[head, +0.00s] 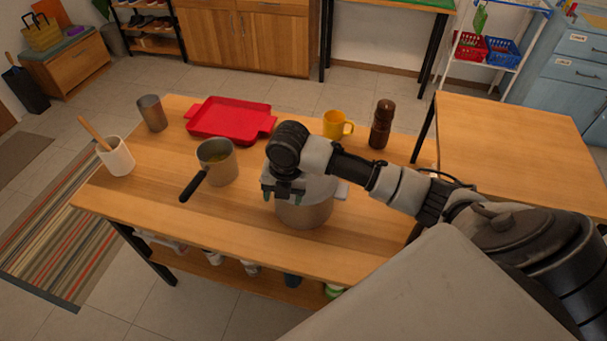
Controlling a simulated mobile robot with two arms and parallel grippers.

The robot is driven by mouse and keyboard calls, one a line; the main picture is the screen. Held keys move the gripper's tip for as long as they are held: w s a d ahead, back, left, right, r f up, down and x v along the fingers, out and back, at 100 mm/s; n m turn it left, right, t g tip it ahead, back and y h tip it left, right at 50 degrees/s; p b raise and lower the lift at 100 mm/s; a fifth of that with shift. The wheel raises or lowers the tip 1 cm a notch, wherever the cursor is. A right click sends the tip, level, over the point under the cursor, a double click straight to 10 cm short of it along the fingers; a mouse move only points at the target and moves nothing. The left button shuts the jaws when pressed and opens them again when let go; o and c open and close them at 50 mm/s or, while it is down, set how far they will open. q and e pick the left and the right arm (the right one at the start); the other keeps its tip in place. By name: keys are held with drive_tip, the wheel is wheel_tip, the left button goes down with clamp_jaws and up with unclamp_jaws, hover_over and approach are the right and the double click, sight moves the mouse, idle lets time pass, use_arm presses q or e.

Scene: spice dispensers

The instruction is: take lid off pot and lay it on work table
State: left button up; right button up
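A steel pot (305,213) stands near the front edge of the wooden work table (185,215). Its top is light grey and looks like a lid (320,187), but my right arm and gripper hide much of it, and I see no knob. A side handle (342,190) sticks out to the right. My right gripper (284,197) is over the left part of the pot, pointing down. Its two greenish fingertips are spread apart, with nothing visible between them. Contact with the pot or lid cannot be told. My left gripper is not in view.
An uncovered saucepan (217,168) with a black handle stands left of the pot. Behind are a red tray (230,120), a yellow mug (336,125) and a brown mill (381,124). A metal cup (152,113) and utensil holder (116,157) stand at left. The front left tabletop is clear.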

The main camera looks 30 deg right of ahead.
drive_tip(key=w+d+r+n, duration=0.1)
drive_tip(key=d+r+n, duration=0.1)
drive_tip(key=d+r, duration=0.1)
drive_tip(key=w+d+r+n, duration=0.1)
drive_tip(key=d+r+n, duration=0.1)
drive_tip(key=r, duration=0.1)
drive_tip(key=w+d+r+n+g+h, duration=0.1)
drive_tip(key=w+d+r+n, duration=0.1)
drive_tip(key=d+r, duration=0.1)
drive_tip(key=shift+d+r+n, duration=0.2)
drive_tip(key=shift+d+n, duration=0.1)
drive_tip(key=shift+w+d+f, duration=0.1)
drive_tip(key=shift+d, duration=0.1)
wheel_tip(320, 180, down, 4)
drive_tip(key=shift+f+p, duration=0.25)
drive_tip(key=shift+p, duration=0.4)
drive_tip(key=shift+w+f+p, duration=0.1)
drive_tip(key=shift+f+p, duration=0.2)
drive_tip(key=shift+f, duration=0.3)
wheel_tip(320, 180, down, 4)
drive_tip(key=shift+w+a+f+p, duration=0.1)
drive_tip(key=shift+w+f+p, duration=0.1)
drive_tip(key=shift+p, duration=0.45)
drive_tip(key=shift+s, duration=0.1)
drive_tip(key=shift+c, duration=0.2)
drive_tip(key=c, duration=0.9)
drive_tip(key=shift+c, duration=0.5)
